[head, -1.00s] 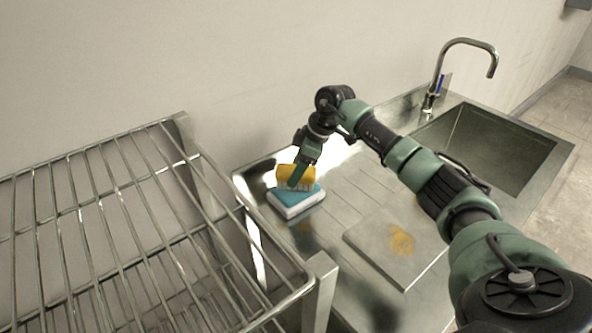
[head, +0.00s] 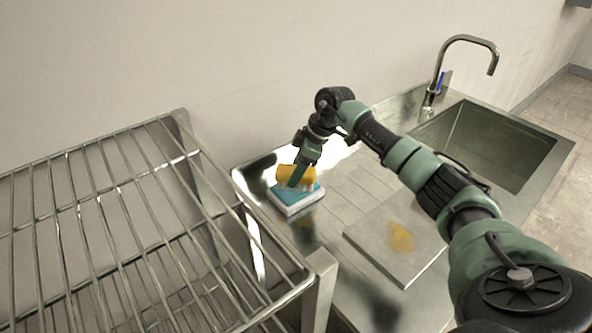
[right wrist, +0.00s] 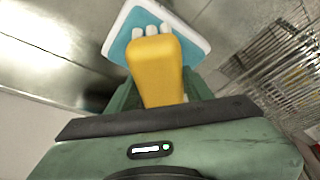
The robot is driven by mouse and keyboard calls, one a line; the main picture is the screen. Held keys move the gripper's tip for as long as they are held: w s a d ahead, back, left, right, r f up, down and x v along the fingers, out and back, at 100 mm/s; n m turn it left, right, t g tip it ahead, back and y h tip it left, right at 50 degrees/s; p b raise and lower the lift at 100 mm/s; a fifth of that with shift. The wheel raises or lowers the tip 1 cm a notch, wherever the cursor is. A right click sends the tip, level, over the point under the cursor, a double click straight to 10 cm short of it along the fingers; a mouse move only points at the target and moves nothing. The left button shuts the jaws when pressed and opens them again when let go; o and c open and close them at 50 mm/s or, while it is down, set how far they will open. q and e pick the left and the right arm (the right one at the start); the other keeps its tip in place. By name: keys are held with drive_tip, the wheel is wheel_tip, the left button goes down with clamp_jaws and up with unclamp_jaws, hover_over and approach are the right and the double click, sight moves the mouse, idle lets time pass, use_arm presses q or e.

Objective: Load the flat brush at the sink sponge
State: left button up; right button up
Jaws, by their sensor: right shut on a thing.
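A yellow flat brush (head: 297,176) with pale bristles is held in my right gripper (head: 298,180), which is shut on it. The sponge (head: 296,202), with a teal top and white sides, lies on the sink's drainboard right below the brush. In the right wrist view the yellow brush body (right wrist: 158,72) fills the middle, and its white bristle tufts are over the teal sponge face (right wrist: 122,48). The bristles look to be at the sponge's top; I cannot tell how hard they press. My left gripper is not in view.
A wire rack (head: 100,225) stands at the left, close to the drainboard. A flat grey plate (head: 376,257) with a yellow-brown stain (head: 401,238) lies in front. The sink basin (head: 490,145) and tap (head: 436,75) are at the back right.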

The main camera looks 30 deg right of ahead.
drive_tip(key=shift+f, duration=0.45)
idle(0.6)
drive_tip(key=shift+r, duration=0.15)
wheel_tip(320, 180, up, 7)
drive_tip(key=p, duration=0.7)
idle(0.7)
